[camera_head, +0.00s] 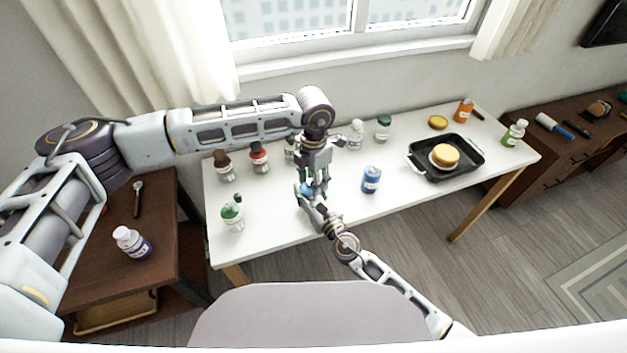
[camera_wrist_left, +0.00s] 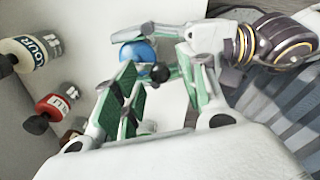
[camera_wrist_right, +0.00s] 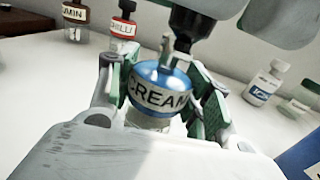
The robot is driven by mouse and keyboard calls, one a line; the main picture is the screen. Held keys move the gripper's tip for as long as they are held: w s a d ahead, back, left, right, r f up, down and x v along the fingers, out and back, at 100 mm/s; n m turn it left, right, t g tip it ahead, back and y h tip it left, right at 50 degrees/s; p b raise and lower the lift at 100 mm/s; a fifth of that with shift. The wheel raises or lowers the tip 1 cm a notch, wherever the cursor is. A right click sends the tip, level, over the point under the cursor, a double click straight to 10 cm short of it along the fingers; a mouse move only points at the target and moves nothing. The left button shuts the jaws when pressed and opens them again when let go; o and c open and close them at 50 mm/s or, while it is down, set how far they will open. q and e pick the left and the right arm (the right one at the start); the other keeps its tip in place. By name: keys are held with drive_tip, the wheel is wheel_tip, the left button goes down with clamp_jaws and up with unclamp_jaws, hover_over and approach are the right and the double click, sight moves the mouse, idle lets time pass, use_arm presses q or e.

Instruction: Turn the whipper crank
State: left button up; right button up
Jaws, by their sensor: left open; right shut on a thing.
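The whipper (camera_wrist_right: 158,92) is a jar with a blue lid marked CREAM and a crank on top. It is upright over the white table in the right wrist view. My right gripper (camera_head: 309,197) is shut around its sides. The whipper's blue lid shows in the left wrist view (camera_wrist_left: 133,52), with the crank's round black knob (camera_wrist_left: 160,73) beside it. My left gripper (camera_head: 315,172) comes down from above, open, with its fingers on either side of the knob. I cannot tell whether they touch it. The two grippers hide most of the whipper in the head view.
Several labelled bottles line the back. A black pan (camera_head: 462,170) sits at the right. A dark side table (camera_head: 150,205) stands at the left.

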use_arm(q)
drive_tip(key=shift+f, duration=0.35)
clamp_jaws()
drive_tip(key=shift+a, duration=0.1)
drive_tip(key=shift+s+a+m, duration=0.1)
drive_tip(key=shift+a+m, duration=0.15)
drive_tip(key=shift+m, duration=0.7)
drive_tip(key=shift+w+a+m, duration=0.1)
drive_tip(key=shift+a+m, duration=0.15)
drive_tip(key=shift+m, duration=0.65)
drive_tip(key=shift+s+a+m, duration=0.1)
drive_tip(key=shift+a+m, duration=0.15)
drive_tip(key=shift+m, duration=0.7)
unclamp_jaws()
